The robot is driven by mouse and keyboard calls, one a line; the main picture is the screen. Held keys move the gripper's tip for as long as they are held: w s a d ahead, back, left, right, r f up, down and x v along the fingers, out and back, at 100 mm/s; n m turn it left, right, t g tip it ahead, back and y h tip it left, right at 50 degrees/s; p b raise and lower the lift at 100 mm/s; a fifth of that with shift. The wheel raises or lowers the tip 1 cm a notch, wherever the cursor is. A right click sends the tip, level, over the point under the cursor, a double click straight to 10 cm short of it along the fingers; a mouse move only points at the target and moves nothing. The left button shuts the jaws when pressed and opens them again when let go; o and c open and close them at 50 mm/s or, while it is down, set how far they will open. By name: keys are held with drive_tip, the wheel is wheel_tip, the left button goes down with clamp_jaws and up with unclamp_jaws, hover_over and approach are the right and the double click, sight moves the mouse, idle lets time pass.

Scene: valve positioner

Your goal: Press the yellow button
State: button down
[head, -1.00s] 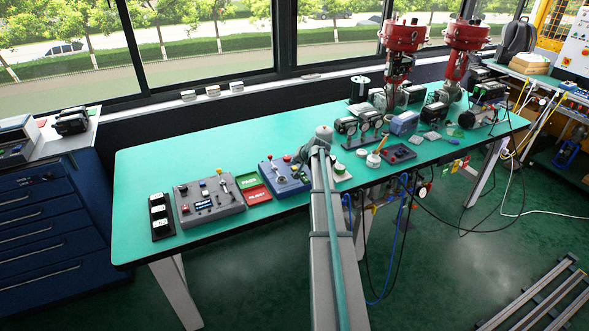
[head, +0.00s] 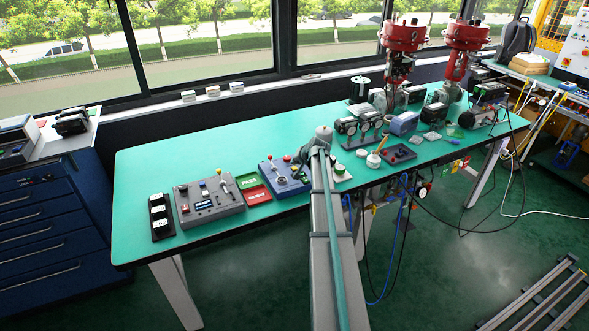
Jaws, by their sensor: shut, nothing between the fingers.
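A grey control box (head: 209,203) lies on the left part of the green bench, with small knobs, a lever and a display on its top. A small yellow spot (head: 219,171) shows at its back edge; I cannot tell whether it is a button or a knob. A blue control box (head: 285,180) with red knobs and a lever stands to its right, partly covered by my arm. My arm rises from the bottom middle and bends over the bench beside the blue box. My gripper is hidden from this view.
A black block with white switches (head: 160,217) stands left of the grey box. Green (head: 247,180) and red (head: 257,195) trays lie between the two boxes. Gauges, valves and small parts crowd the right side of the bench. The bench's far left (head: 140,180) is clear.

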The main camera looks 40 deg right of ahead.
sight(295, 168)
drive_tip(key=shift+f, duration=0.15)
drive_tip(key=shift+f+b, duration=0.3)
drive_tip(key=shift+b, duration=0.15)
drive_tip(key=shift+f+b, duration=0.35)
drive_tip(key=shift+f, duration=0.05)
idle(0.5)
idle(0.4)
drive_tip(key=shift+r, duration=0.85)
drive_tip(key=shift+r+p, duration=1)
drive_tip(key=shift+r, duration=1.5)
drive_tip(key=shift+a, duration=0.1)
